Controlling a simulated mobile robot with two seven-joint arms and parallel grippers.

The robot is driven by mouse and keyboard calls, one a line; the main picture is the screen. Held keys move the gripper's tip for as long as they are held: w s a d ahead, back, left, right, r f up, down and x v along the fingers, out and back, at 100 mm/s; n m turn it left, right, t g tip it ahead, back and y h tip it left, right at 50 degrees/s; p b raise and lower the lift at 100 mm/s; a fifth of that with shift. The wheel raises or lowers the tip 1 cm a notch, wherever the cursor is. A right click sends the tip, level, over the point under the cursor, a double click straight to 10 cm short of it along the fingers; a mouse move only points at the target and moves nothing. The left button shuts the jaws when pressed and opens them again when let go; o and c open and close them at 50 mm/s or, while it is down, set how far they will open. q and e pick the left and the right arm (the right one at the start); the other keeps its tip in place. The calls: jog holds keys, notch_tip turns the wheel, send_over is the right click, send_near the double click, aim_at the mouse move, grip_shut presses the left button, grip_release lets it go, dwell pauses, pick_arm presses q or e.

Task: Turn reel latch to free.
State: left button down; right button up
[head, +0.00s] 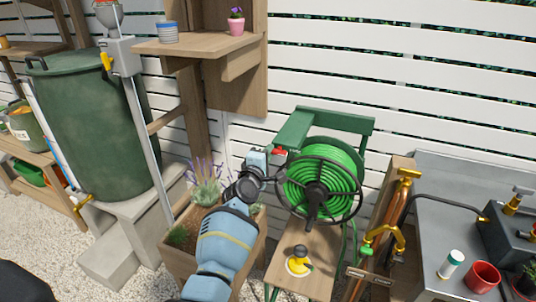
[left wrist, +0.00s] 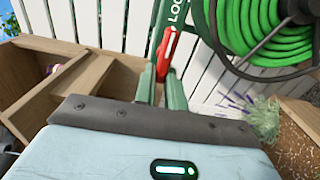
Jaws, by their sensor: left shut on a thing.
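The reel latch (head: 279,152) is a small red lever on the green frame at the upper left of the hose reel (head: 320,185). In the left wrist view the red latch (left wrist: 166,48) stands tilted between my fingertips, beside white lettering that reads "LOC", partly cut off. My left gripper (head: 268,160) reaches the latch from the front left. Its green fingers (left wrist: 160,76) are shut on the latch's lower part in the wrist view. The fingers and wrist hide part of the latch and its pivot. My right gripper is not in view.
A planter with lavender (head: 205,185) stands under my left arm. A wooden shelf (head: 195,43) with small pots hangs above left. A green barrel (head: 90,130) is farther left. A copper post with a brass tap (head: 385,245) and a grey bench (head: 440,200) stand to the right.

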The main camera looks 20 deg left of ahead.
pick_arm(q)
jog(key=c, duration=1.5)
grip_release()
jog(key=shift+o, duration=0.2)
jog(key=shift+s, duration=0.1)
